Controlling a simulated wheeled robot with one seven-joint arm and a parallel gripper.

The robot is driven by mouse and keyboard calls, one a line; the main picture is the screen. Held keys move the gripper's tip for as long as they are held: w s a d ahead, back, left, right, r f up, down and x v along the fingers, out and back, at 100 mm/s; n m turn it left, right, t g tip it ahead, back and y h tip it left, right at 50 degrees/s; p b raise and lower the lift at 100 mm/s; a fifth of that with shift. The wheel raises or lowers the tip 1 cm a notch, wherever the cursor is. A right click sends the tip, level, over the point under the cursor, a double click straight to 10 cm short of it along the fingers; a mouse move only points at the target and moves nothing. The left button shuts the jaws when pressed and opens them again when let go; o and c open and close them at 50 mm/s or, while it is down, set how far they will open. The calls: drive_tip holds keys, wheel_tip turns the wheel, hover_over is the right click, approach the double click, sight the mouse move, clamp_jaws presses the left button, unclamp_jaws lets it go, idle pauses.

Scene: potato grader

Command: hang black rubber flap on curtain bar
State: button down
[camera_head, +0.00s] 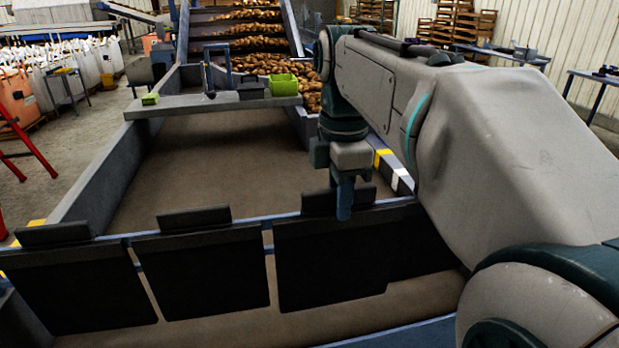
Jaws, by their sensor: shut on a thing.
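A blue curtain bar (120,237) runs across the front of the grader bed. Black rubber flaps with thick top strips hang along it: one at the left (80,290), one in the middle (200,275), and one under my gripper (330,265). My gripper (346,200) points down and is shut on the top strip of this last flap. That flap hangs upright at the bar; whether its strip rests on the bar is hard to tell. Another dark flap (415,240) shows to its right, partly hidden by my arm.
A grey plank (190,103) lies across the bed walls, holding a green bin (284,85), a dark bin (251,88) and a small green item (150,99). Potatoes (255,45) lie on the conveyor behind. The brown bed (230,165) is clear.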

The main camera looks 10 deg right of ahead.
drive_tip(key=shift+w+p, duration=0.5)
drive_tip(key=shift+w, duration=2.1)
drive_tip(key=shift+w+f, duration=0.15)
drive_tip(key=shift+f, duration=0.2)
drive_tip(key=shift+f+b, duration=1.1)
drive_tip(key=shift+f, duration=0.35)
drive_tip(key=c, duration=1.1)
unclamp_jaws()
drive_tip(key=shift+o, duration=0.2)
wheel_tip(320, 180, up, 14)
drive_tip(key=p, duration=0.2)
drive_tip(key=shift+f, duration=0.15)
